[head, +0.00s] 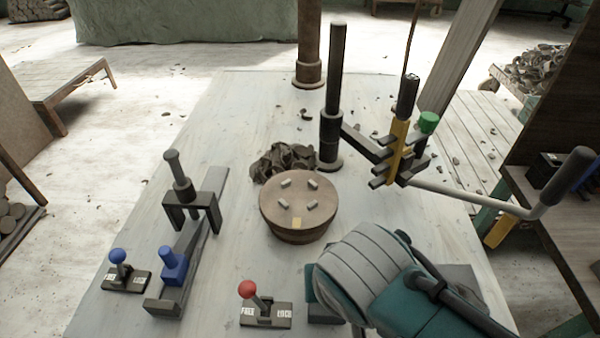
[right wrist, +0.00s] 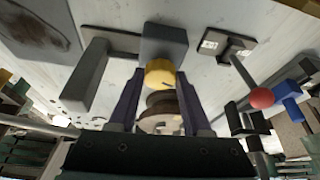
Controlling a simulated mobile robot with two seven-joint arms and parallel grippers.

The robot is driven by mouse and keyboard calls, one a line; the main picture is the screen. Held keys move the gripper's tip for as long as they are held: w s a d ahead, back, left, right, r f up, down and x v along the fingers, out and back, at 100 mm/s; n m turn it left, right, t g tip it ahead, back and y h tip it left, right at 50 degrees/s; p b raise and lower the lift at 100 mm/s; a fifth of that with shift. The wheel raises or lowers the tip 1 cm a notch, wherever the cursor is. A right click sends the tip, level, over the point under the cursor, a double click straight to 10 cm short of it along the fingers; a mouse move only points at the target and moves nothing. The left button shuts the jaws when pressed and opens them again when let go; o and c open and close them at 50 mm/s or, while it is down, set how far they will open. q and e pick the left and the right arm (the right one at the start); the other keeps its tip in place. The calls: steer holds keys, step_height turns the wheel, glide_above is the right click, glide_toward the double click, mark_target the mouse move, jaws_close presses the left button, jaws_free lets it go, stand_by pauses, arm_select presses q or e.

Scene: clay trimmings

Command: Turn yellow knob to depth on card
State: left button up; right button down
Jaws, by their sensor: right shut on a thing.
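The yellow knob (right wrist: 160,73) shows in the right wrist view, in front of a dark grey block (right wrist: 164,42). My right gripper (right wrist: 158,84) has one finger on each side of the knob and is shut on it. A dark mark shows on the knob, but I cannot read its setting. In the head view my right arm covers the knob and the fingertips. My left gripper is in neither view.
A red-knobbed lever (head: 247,289) stands left of my right arm and also shows in the wrist view (right wrist: 261,98). A blue-knobbed lever (head: 117,256) and a blue block (head: 173,266) are at left. A black post (head: 331,100) with a side arm stands behind the disc.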

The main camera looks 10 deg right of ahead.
steer(key=shift+c, duration=1.7)
jaws_free()
steer(key=p+v, duration=0.4)
steer(key=v, duration=0.6)
